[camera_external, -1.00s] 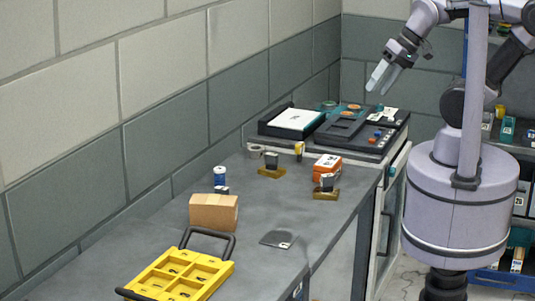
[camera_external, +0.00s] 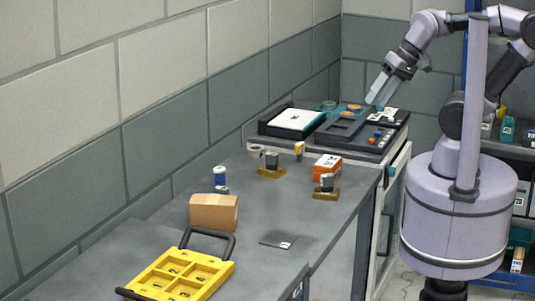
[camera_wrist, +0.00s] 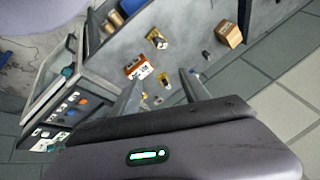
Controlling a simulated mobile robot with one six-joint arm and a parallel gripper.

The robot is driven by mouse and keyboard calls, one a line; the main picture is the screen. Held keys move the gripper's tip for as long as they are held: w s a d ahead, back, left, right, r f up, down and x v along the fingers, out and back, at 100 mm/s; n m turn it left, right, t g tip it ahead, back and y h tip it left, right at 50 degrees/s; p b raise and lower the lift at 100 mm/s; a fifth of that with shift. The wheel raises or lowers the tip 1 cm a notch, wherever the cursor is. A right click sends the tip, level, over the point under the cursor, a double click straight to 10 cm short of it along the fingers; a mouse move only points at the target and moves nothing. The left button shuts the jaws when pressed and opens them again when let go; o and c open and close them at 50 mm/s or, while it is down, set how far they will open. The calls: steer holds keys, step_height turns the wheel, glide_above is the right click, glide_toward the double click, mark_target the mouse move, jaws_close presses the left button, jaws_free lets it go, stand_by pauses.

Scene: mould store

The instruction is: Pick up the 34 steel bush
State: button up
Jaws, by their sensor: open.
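I cannot pick out a "34" mark on any part, so I cannot tell which is the 34 steel bush. One dark grey part (camera_external: 271,160) stands on a brass-coloured base on the bench, and another (camera_external: 326,182) stands on a similar base nearer the front edge. Both bases also show in the wrist view, near the orange-and-white box. My gripper (camera_external: 377,98) is open and empty, held above the dark tray unit at the far end of the bench. Its two spread fingers show in the wrist view (camera_wrist: 161,92), with nothing between them.
An orange-and-white box (camera_external: 327,163) stands beside the near base. A cardboard box (camera_external: 214,212), a blue-and-white container (camera_external: 220,175), a grey roll (camera_external: 256,151) and a yellow handled tray (camera_external: 183,262) share the bench. The wall bounds the left side. The bench's middle is mostly clear.

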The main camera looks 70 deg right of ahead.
steer(key=shift+o, duration=1.1)
